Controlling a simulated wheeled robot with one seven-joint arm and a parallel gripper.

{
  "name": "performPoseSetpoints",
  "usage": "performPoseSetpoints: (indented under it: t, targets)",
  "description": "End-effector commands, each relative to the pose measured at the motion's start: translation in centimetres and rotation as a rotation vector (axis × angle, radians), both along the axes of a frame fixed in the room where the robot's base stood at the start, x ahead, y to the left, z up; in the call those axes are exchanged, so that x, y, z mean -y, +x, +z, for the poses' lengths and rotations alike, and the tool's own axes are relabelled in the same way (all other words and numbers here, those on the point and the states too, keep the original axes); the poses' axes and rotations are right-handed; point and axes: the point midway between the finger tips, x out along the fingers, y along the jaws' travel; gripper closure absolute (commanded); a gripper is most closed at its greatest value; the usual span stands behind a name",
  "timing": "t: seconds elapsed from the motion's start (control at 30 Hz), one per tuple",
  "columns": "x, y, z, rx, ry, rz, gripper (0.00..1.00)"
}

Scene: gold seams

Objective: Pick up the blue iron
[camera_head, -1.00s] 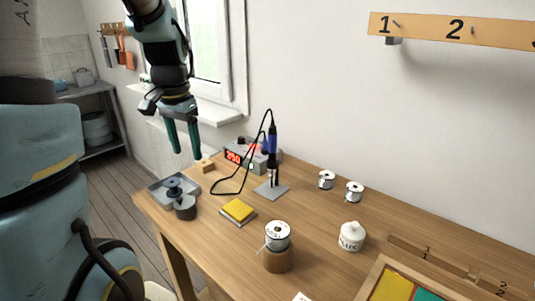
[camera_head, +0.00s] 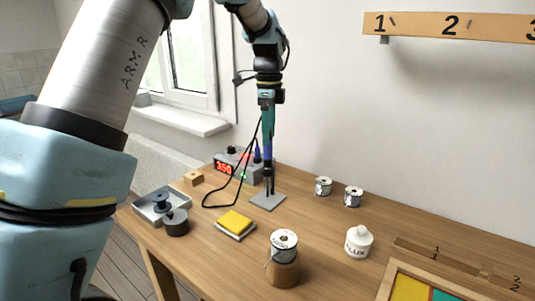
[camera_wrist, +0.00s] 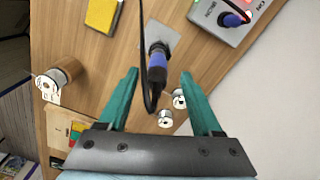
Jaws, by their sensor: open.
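The blue iron (camera_head: 268,153) stands upright in its holder on a grey plate (camera_head: 262,203), with a black cable running from its top end. My gripper (camera_head: 267,128) is above it, pointing down, fingers at the iron's upper end. In the wrist view my gripper (camera_wrist: 159,73) is open, with one teal finger on each side of the iron's blue handle (camera_wrist: 159,66). Gaps show between the handle and both fingers. In the head view the fingers partly hide the top of the iron.
The soldering station (camera_head: 236,168) with a red display stands behind left, its cable looping left of the iron. A yellow sponge (camera_head: 235,221) lies in front. Two small spools (camera_head: 323,186) (camera_head: 353,196) stand to the right. A larger spool (camera_head: 284,246) stands nearer.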

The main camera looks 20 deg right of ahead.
Motion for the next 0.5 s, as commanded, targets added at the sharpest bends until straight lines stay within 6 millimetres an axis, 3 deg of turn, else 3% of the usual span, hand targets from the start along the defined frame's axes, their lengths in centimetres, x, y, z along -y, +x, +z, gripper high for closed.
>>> performPoseSetpoints:
  t: [0.17,0.5]
  targets:
    - [-0.1,-0.1,-1.1,-0.001,0.0,0.0,0.34]
    - [-0.3,-0.2,-5.3,0.0,-0.001,0.001,0.34]
